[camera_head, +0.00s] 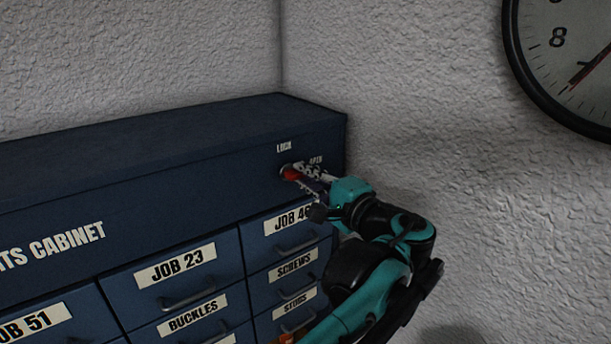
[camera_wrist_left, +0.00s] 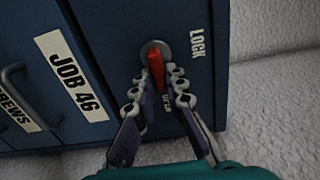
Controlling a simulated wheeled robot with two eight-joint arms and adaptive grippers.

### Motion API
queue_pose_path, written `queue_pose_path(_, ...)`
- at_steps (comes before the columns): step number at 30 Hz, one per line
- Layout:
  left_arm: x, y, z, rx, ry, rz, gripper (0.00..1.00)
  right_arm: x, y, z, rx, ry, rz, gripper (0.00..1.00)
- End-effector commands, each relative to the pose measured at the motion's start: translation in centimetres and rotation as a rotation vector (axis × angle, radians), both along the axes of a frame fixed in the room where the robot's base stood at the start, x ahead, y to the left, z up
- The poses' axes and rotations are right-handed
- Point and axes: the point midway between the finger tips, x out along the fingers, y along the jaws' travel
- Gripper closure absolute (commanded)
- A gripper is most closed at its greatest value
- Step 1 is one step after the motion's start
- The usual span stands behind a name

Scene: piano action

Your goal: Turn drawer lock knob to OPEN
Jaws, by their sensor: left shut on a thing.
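The red lock knob (camera_head: 291,173) sits on a round metal base at the upper right of the blue cabinet's front. The word LOCK is printed above it and OPEN to its right. The knob also shows in the left wrist view (camera_wrist_left: 155,62), its red bar running nearly up and down in that picture. My left gripper (camera_head: 304,176) reaches in from the right, its linked fingers at the knob. In the left wrist view its fingertips (camera_wrist_left: 158,75) are on either side of the red bar, shut on it. The fingers partly hide the OPEN print. My right gripper is not in view.
The blue parts cabinet (camera_head: 190,185) has several labelled drawers with handles below the knob, such as JOB 46 and JOB 23. A rough white wall (camera_head: 430,90) stands behind, with a round clock (camera_head: 575,65) at the upper right. The room before the wall right of the cabinet looks free.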

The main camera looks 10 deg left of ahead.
Motion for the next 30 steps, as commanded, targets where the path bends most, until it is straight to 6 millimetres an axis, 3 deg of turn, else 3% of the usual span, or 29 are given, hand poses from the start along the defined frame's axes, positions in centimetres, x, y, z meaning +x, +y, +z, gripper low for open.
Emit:
queue_pose_path(2,0.0,0.0,-0.1,0.000,0.001,-0.001,1.00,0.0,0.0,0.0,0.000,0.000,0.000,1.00)
queue_pose_path(3,0.0,0.0,-0.1,-0.001,0.001,-0.001,0.83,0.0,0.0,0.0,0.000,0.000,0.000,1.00)
queue_pose_path(5,0.0,0.0,-0.1,-0.001,0.001,-0.001,0.67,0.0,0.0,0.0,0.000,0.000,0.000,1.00)
queue_pose_path(17,-0.4,-0.5,0.0,-0.001,0.000,-0.002,0.67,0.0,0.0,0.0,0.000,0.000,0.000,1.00)
queue_pose_path(30,-6.5,-6.8,-0.1,-0.001,0.001,-0.005,0.67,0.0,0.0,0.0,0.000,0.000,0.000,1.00)
